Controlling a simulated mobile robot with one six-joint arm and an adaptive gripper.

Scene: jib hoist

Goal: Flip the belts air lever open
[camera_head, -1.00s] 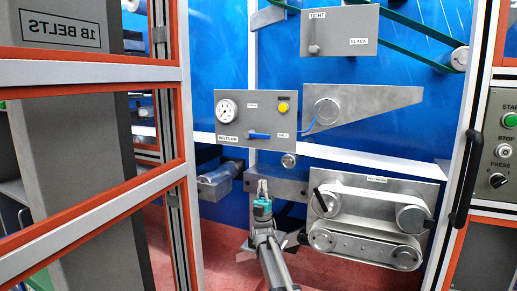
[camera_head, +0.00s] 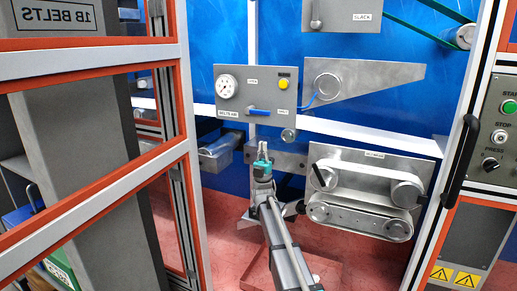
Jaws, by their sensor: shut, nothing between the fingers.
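The belts air panel (camera_head: 242,95) is a grey plate on the blue back wall, with a white gauge (camera_head: 225,87), a yellow button (camera_head: 284,83) and small labels. Its blue lever (camera_head: 260,112) lies level, pointing right, between a label above and one at its lower right. My gripper (camera_head: 262,148) is shut and empty. It points up just below the panel, beneath the lever and apart from it in the picture. The depth gap between them is hard to judge.
A plate with belt rollers (camera_head: 365,190) is right of my arm. An orange-edged door frame (camera_head: 155,150) stands open at left. A door with a black handle (camera_head: 460,163) and a control box (camera_head: 497,125) are at right. A grey tapered bracket (camera_head: 370,78) is beside the panel.

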